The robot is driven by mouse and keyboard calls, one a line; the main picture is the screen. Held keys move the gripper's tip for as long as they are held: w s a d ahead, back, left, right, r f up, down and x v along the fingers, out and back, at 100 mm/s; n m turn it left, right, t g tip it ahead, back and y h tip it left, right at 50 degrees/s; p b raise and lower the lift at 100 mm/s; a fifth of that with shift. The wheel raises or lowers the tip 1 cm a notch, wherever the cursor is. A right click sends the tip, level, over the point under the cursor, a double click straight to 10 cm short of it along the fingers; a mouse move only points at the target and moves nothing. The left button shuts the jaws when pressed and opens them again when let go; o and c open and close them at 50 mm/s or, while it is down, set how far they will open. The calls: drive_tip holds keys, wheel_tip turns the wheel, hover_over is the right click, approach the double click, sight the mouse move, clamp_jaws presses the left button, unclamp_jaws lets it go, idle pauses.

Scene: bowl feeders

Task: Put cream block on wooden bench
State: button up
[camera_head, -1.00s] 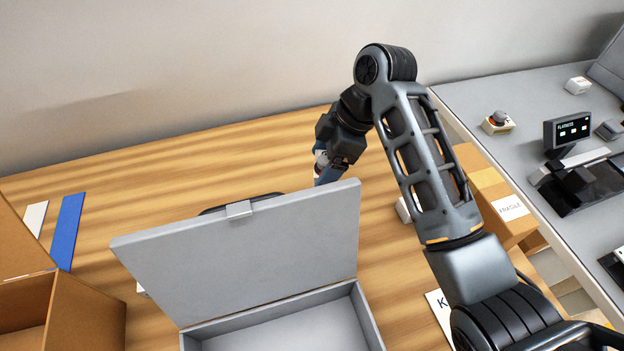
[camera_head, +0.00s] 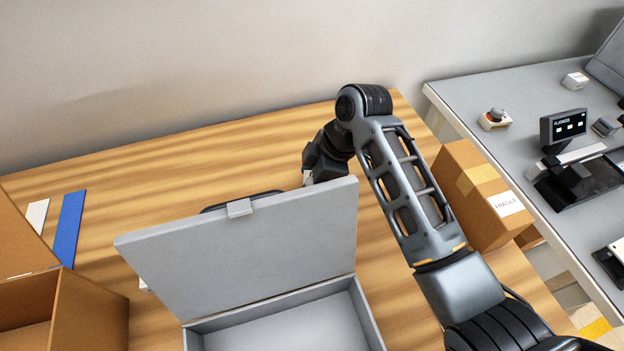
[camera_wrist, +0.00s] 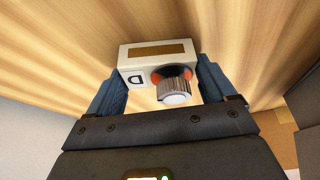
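The cream block (camera_wrist: 153,62) has a brown strip, a dark "D" label and a ridged grey knob with red beside it. In the wrist view it sits between the two blue fingers of my gripper (camera_wrist: 160,75), which meet its sides. In the head view my gripper (camera_head: 310,174) is low over the wooden bench (camera_head: 250,145), behind the raised grey lid, and its fingertips are mostly hidden. Bench wood lies behind the block in the wrist view. I cannot tell whether the block touches it.
An open grey case (camera_head: 240,245) with its lid raised stands in front of my gripper. A cardboard box (camera_head: 90,312) is at the left, near a blue strip (camera_head: 70,228). A "FRAGILE" carton (camera_head: 470,195) is at the right. The bench's back left is clear.

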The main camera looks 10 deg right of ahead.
drive_tip(key=shift+o, duration=1.3)
drive_tip(key=shift+r, duration=0.1)
drive_tip(key=v, duration=1.2)
